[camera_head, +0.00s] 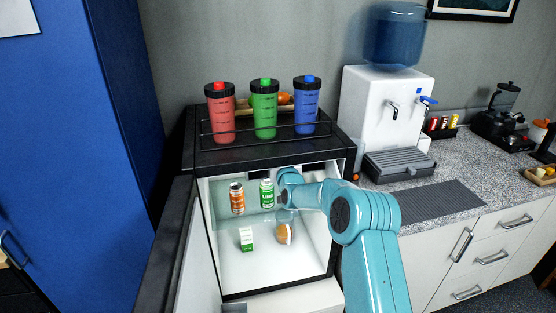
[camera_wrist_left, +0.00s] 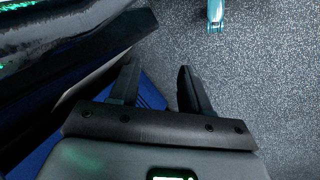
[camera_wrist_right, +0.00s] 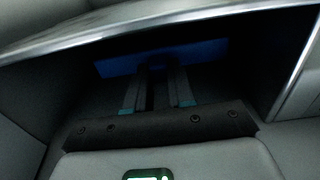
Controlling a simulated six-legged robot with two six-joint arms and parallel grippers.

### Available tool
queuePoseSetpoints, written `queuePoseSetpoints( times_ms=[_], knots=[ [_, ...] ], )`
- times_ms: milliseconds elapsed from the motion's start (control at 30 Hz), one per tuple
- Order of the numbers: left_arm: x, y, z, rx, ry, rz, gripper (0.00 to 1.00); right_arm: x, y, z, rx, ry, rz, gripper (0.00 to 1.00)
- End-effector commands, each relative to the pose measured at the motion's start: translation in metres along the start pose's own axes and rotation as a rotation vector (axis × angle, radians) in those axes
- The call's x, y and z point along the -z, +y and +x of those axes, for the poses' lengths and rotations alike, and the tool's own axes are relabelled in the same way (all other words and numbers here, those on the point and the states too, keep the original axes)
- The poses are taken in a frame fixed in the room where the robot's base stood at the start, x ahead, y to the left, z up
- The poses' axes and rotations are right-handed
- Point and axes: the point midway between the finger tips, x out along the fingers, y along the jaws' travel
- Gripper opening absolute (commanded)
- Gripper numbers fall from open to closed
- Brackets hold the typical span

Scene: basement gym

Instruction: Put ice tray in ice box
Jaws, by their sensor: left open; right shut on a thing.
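The blue ice tray (camera_wrist_right: 205,53) shows in the right wrist view as a flat blue strip ahead of the fingers. My right gripper (camera_wrist_right: 160,72) is shut on its near edge. The tray and fingers are inside a dark compartment with a pale rim (camera_wrist_right: 150,23), which looks like the ice box. Whether the tray rests on its floor I cannot tell. In the head view my right arm reaches into the upper part of the open fridge (camera_head: 270,279), and its wrist hides the fingers and tray. My left gripper (camera_wrist_left: 158,68) is open and empty above the grey floor.
Inside the fridge stand an orange can (camera_head: 237,198), a green can (camera_head: 266,192) and a small green-white carton (camera_head: 246,239). Red (camera_head: 220,115), green (camera_head: 264,110) and blue (camera_head: 306,107) bottles stand on top. The open fridge door (camera_head: 165,245) is at left, a water dispenser (camera_head: 385,110) at right.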

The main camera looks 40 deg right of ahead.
Motion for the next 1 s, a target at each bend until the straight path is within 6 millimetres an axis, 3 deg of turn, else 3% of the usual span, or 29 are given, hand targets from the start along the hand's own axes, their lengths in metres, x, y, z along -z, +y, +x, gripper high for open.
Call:
queuePoseSetpoints(
  times_ms=[167,400,833,867,900,933,1000],
  knots=[
    [0.000,0.002,-0.004,0.000,0.000,0.000,0.47,-0.003,0.001,0.007,0.001,0.000,-0.001,0.00],
    [0.000,0.005,-0.014,0.000,0.000,0.000,0.47,-0.033,0.001,0.009,0.001,0.000,-0.001,0.00],
    [0.000,0.002,-0.005,0.000,0.000,0.000,0.47,-0.040,0.002,0.010,0.002,0.002,-0.001,0.00],
    [0.000,0.002,-0.006,0.000,0.000,0.000,0.47,-0.039,0.002,0.010,0.002,0.000,-0.001,0.29],
    [0.000,0.003,-0.007,0.000,0.000,0.000,0.47,-0.039,0.002,0.010,0.002,0.000,-0.001,0.42],
    [0.000,0.003,-0.007,0.000,0.000,0.000,0.47,-0.039,0.002,0.010,0.002,0.000,-0.001,0.48],
    [0.000,0.003,-0.007,0.000,0.000,0.000,0.47,-0.038,0.002,0.010,0.002,0.000,-0.001,0.48]
  ],
)
